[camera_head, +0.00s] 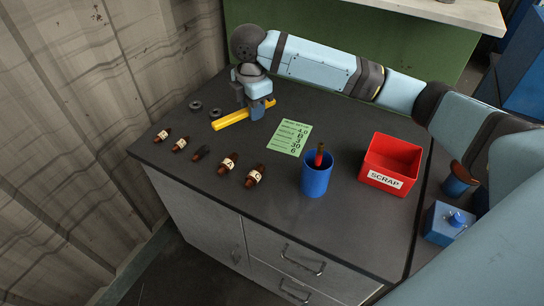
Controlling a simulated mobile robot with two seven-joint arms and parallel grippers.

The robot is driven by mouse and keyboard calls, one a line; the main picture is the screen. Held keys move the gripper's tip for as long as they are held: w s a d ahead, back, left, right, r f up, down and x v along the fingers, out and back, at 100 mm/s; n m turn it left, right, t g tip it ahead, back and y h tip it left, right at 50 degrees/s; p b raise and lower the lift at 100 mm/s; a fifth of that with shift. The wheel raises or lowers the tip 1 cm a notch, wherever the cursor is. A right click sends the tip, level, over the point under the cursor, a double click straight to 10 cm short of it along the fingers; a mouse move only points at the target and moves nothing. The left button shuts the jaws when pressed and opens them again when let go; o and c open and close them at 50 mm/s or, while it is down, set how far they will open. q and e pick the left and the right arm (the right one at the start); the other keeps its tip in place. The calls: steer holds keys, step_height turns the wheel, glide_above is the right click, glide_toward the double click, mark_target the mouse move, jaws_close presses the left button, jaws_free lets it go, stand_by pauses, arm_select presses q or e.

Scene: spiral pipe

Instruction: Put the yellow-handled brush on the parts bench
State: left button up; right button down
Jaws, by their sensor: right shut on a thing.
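My right arm reaches in from the right across the back of the dark-topped bench (330,236). My right gripper (257,108) points down over the bench's back left part and is shut on the yellow handle (230,119) of the brush. The handle lies about level, its free end pointing left and towards the front. The brush's bristles cannot be made out. I cannot tell whether the brush touches the bench top. No label shows which bench is the parts bench. My left gripper is not in view.
Two dark rings (196,105) lie left of the brush. Several brown labelled bottles (228,164) and a small black part (201,153) lie in front. A green note (290,137), blue cup (317,176) and red SCRAP bin (390,162) stand rightwards. A green bench with a pale top (440,10) is behind.

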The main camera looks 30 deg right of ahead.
steer(key=n, duration=0.4)
steer(key=shift+d+r, duration=0.3)
steer(key=n, duration=0.6)
steer(key=shift+w+d+r, duration=0.1)
steer(key=shift+d+r, duration=0.25)
steer(key=shift+r, duration=0.05)
steer(key=n, duration=0.3)
steer(key=shift+d+r+n, duration=0.25)
steer(key=shift+n, duration=0.15)
steer(key=n, duration=0.4)
steer(key=shift+d+r+n, duration=0.25)
steer(key=shift+r+n, duration=0.05)
steer(key=shift+f, duration=0.2)
steer(key=b, duration=0.2)
glide_above(263, 159)
step_height(263, 159, down, 13)
steer(key=shift+r, duration=0.1)
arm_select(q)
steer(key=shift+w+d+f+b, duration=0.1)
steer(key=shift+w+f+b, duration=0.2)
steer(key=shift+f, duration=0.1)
arm_select(e)
steer(key=shift+f, duration=3.4)
steer(key=shift+f, duration=0.1)
